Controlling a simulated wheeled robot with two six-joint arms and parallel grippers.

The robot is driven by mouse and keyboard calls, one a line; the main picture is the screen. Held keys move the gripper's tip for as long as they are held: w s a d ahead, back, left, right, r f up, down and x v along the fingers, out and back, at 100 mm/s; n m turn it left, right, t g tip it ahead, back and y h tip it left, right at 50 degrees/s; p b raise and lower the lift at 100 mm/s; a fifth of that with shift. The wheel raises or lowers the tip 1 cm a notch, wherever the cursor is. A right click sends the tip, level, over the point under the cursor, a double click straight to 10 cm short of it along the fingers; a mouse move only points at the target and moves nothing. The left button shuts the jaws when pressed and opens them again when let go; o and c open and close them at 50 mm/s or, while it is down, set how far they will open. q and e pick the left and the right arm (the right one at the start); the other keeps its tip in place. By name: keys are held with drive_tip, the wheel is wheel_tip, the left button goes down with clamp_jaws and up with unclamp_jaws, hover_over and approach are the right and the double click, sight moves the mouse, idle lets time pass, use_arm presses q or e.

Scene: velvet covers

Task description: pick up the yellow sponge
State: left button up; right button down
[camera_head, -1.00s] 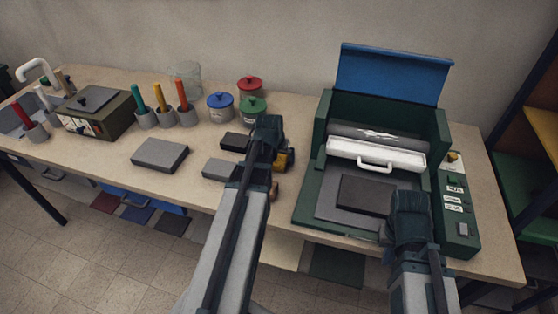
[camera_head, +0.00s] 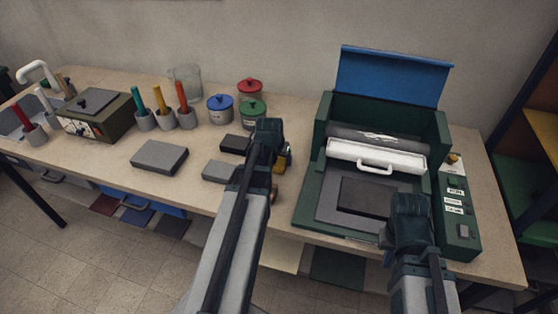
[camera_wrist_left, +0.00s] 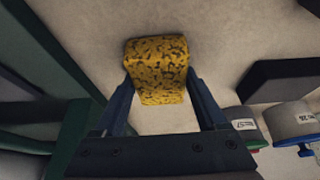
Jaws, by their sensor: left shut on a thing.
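The yellow sponge (camera_wrist_left: 157,68), speckled with dark marks, is between the two fingers of my left gripper (camera_wrist_left: 160,95) in the left wrist view. The fingers press on its two sides. In the head view my left gripper (camera_head: 268,135) is over the middle of the table, and only a small yellow edge of the sponge (camera_head: 281,161) shows beside it. Whether the sponge touches the tabletop is hard to tell. My right gripper (camera_head: 408,215) is over the front right of the green press; its fingers are hidden.
The green press (camera_head: 312,197) with a raised blue lid (camera_head: 393,78) stands to the right. Grey blocks (camera_head: 160,156) lie to the left. Blue (camera_head: 221,108), red (camera_head: 249,91) and green (camera_head: 252,112) lidded pots stand behind. Pen cups (camera_head: 167,119) stand further left.

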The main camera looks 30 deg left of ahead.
sight(279, 158)
use_arm(q)
wheel_tip(279, 158, up, 10)
drive_tip(key=p, duration=1)
drive_tip(key=shift+r, duration=0.25)
drive_tip(key=shift+f, duration=0.1)
